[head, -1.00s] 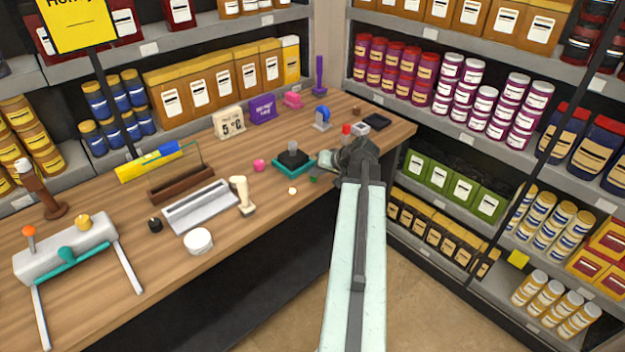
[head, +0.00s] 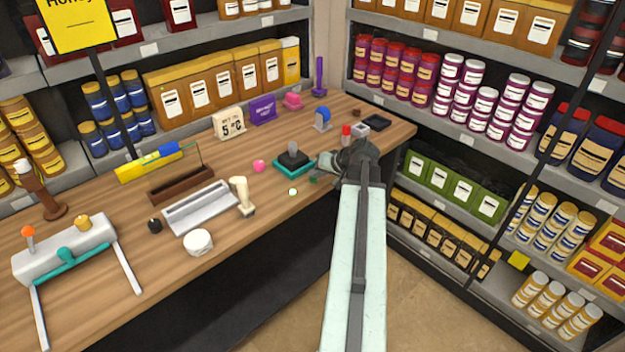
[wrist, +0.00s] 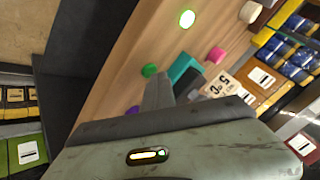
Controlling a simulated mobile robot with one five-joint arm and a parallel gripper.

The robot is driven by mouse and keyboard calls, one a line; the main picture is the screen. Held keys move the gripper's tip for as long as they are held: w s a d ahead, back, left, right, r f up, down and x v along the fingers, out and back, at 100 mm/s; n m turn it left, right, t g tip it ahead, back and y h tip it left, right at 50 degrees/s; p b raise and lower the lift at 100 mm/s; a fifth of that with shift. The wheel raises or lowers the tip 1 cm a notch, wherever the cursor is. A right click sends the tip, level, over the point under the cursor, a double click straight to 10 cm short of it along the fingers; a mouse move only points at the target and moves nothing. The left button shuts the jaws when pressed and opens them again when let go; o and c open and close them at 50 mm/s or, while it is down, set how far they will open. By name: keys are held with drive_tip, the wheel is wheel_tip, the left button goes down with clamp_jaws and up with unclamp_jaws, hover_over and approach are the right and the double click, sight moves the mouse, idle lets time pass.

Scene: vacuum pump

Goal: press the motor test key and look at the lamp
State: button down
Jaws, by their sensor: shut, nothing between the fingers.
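A small round disc (head: 293,192), which looks like the lamp, lies on the wooden counter near its front edge. It glows pale green, and it is bright in the wrist view (wrist: 187,18). A small green knob (head: 314,180) sits to its right; it also shows in the wrist view (wrist: 149,71), close beside my fingertips. I cannot tell which piece is the motor test key; it may be hidden by the gripper. My gripper (head: 322,163) is shut and empty, low over the counter, right of a teal-based black block (head: 293,160). Contact cannot be made out.
A pink knob (head: 259,166), a cream stamp-like handle (head: 242,196) and a grey tray (head: 201,206) stand to the left. A red-topped piece (head: 346,130) and a dark box (head: 377,122) stand behind my gripper. Stocked shelves line the back and right.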

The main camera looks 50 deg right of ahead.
sight(316, 180)
drive_tip(key=shift+r+p, duration=0.45)
drive_tip(key=shift+r, duration=0.15)
wheel_tip(316, 180, up, 5)
drive_tip(key=p, duration=0.5)
drive_tip(key=shift+r, duration=0.15)
idle(0.3)
